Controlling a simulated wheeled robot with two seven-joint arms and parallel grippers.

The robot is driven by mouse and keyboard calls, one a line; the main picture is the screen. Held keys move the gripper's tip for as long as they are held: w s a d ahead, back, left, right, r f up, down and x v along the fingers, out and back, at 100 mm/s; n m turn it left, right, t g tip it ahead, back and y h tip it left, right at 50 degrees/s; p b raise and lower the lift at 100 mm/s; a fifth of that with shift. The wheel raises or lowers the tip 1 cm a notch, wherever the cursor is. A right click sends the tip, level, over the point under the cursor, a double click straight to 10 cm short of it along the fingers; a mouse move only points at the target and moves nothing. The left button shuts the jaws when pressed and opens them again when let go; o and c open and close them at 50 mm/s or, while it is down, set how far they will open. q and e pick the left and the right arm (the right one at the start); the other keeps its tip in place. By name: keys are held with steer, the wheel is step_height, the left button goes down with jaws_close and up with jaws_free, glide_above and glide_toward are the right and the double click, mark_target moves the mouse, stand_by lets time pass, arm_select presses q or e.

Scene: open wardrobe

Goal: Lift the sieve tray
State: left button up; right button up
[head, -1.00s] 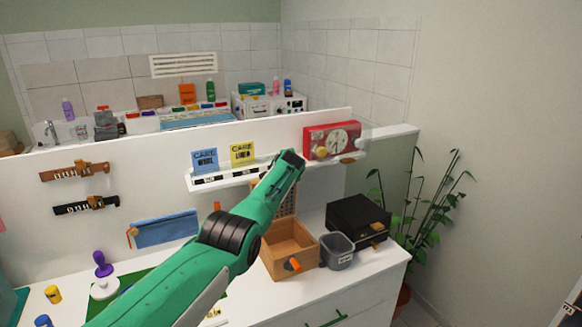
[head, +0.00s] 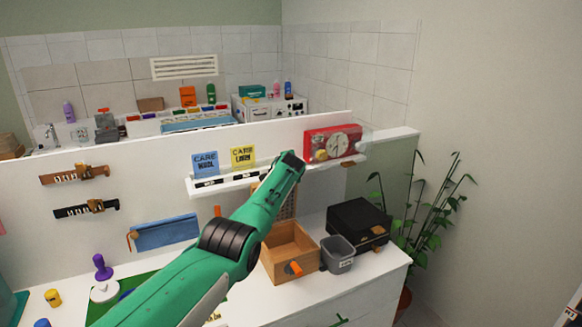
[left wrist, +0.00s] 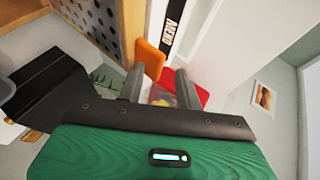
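A perforated wooden panel, which looks like the sieve tray (head: 289,204), stands upright behind the wooden box (head: 283,270). My left forearm hides part of it in the head view. In the left wrist view its dark-holed face (left wrist: 92,18) shows at the upper left, beside a wooden edge. My left gripper (left wrist: 160,88) has its two grey fingers apart, with an orange tab (left wrist: 148,56) just beyond the left finger. I cannot tell whether they touch. Nothing is clearly held. In the head view the fingertips are hidden behind my arm. My right gripper is not in view.
A grey bin (head: 337,254) and a black box (head: 358,224) stand right of the wooden box. The plant (head: 425,215) is at the right.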

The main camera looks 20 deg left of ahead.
arm_select(q)
steer(key=b+v, duration=0.2)
steer(key=v, duration=1.1)
steer(key=shift+s+r, duration=0.2)
steer(key=shift+s, duration=0.15)
steer(key=shift+d+f, duration=0.1)
stand_by(0.4)
